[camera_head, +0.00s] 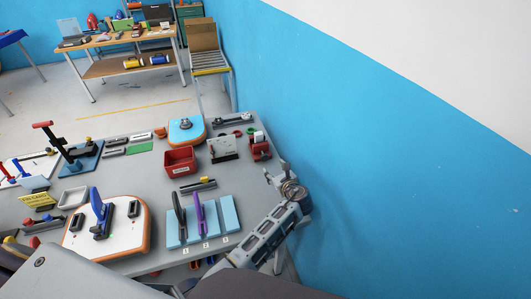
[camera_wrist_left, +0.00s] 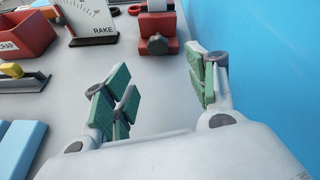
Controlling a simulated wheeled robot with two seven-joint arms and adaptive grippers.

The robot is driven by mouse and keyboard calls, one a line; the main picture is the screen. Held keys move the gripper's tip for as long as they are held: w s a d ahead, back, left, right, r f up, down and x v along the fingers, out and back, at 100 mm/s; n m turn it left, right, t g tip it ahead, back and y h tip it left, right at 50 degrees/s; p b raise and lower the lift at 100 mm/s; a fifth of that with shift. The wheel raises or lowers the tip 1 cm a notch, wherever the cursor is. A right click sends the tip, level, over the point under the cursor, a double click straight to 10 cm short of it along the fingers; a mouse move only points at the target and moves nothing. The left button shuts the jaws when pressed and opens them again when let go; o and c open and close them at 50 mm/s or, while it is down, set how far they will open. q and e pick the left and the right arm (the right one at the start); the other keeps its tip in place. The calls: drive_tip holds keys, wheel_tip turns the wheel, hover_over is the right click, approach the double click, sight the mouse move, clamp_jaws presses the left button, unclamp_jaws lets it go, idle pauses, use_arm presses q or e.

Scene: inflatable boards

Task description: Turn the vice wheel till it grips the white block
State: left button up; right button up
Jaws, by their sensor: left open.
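The red vice (camera_head: 260,149) stands near the table's right edge, with the white block (camera_head: 259,136) at its top. The left wrist view shows the vice (camera_wrist_left: 158,24) at top centre, its dark round wheel (camera_wrist_left: 157,44) facing me; the white block (camera_wrist_left: 157,5) is cut by the top edge. Whether the jaws touch the block is too small to tell. My left gripper (camera_head: 279,174) is open and empty, on the near side of the vice and apart from it. Its green-padded fingers (camera_wrist_left: 165,84) are spread below the wheel. My right gripper is not in view.
The blue wall (camera_head: 345,180) runs close along the right side. The white rake gauge (camera_head: 222,148) and red scrap bin (camera_head: 180,161) stand left of the vice. Light-blue blocks (camera_head: 229,212) lie nearer me. Bare grey tabletop (camera_wrist_left: 90,75) lies left of the fingers.

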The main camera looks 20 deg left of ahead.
use_arm(q)
drive_tip(key=shift+s+r+m+p, duration=0.4)
drive_tip(key=shift+m+p, duration=0.25)
drive_tip(key=shift+m, duration=0.25)
drive_tip(key=shift+s+m+p, duration=0.1)
drive_tip(key=shift+m+p, duration=0.2)
drive_tip(key=shift+m, duration=0.3)
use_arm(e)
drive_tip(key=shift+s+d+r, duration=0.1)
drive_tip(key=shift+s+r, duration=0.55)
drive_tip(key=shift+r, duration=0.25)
use_arm(q)
drive_tip(key=shift+a+f, duration=0.1)
drive_tip(key=shift+a, duration=0.05)
approach(265, 158)
drive_tip(key=shift+w+a, duration=0.35)
drive_tip(key=shift+w, duration=0.05)
drive_tip(key=shift+b+x, duration=1.65)
drive_tip(key=shift+x, duration=0.2)
drive_tip(key=shift+b+x, duration=2)
drive_tip(key=shift+x, duration=0.25)
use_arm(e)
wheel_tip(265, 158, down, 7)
use_arm(q)
drive_tip(key=shift+f, duration=0.1)
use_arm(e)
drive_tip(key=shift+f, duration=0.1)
